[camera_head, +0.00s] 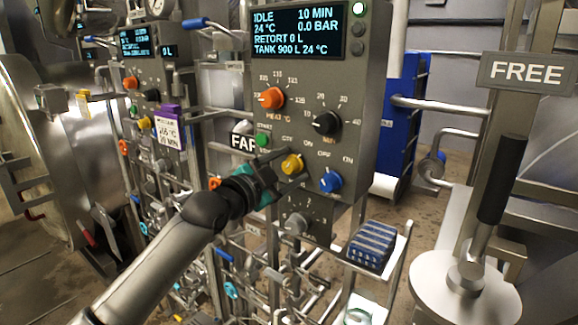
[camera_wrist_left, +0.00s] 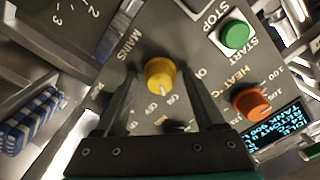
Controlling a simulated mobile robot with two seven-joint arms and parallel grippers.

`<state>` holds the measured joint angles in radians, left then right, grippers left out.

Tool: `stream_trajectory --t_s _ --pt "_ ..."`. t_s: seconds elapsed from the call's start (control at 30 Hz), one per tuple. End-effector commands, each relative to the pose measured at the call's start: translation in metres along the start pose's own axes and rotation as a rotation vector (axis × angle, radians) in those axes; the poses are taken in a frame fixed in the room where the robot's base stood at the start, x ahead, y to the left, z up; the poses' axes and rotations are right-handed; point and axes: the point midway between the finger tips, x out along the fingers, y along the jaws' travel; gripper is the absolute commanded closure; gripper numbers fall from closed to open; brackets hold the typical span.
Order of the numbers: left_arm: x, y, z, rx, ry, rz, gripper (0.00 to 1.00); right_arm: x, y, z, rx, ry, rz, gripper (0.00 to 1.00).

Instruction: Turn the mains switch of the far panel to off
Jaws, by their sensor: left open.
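The far panel (camera_head: 345,110) is the large grey one beside the FAR sign (camera_head: 243,142). Its mains switch (camera_head: 292,164) is a yellow knob with OFF and ON marked above it. In the left wrist view the mains switch (camera_wrist_left: 160,75) has the word MAINS beside it, and its pale mark points towards the ON side. My left gripper (camera_head: 274,163) is at the panel face, open. In the left wrist view its fingers (camera_wrist_left: 162,80) stand on either side of the knob, with gaps visible; I cannot tell the remaining depth. My right gripper is not in view.
Close around the switch are a blue knob (camera_head: 331,181), a green start button (camera_head: 263,140) and an orange heat knob (camera_head: 271,98). A lower grey knob (camera_head: 296,223) and a blue striped pack (camera_head: 372,245) sit below. Pipes and valves crowd the left.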

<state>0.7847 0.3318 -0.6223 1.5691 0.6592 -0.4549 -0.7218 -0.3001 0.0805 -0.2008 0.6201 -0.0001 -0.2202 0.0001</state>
Motion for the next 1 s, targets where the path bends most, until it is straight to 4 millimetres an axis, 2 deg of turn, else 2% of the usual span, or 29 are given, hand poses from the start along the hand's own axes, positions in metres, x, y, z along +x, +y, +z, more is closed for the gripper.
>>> stream_trajectory --t_s 0.33,0.9,0.97,1.0 --pt "0.0024 -0.0001 -0.0002 0.001 0.0 0.0 0.29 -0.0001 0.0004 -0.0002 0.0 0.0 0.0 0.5" --pt "0.0021 0.0 0.0001 0.0 0.0 0.0 0.93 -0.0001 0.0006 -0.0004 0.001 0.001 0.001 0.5" --pt "0.0021 0.0 0.0002 0.0 -0.001 0.0 1.0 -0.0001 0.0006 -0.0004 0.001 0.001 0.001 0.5" --pt "0.0021 0.0 0.0002 0.0 -0.001 0.0 1.0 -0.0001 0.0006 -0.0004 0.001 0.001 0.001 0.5"
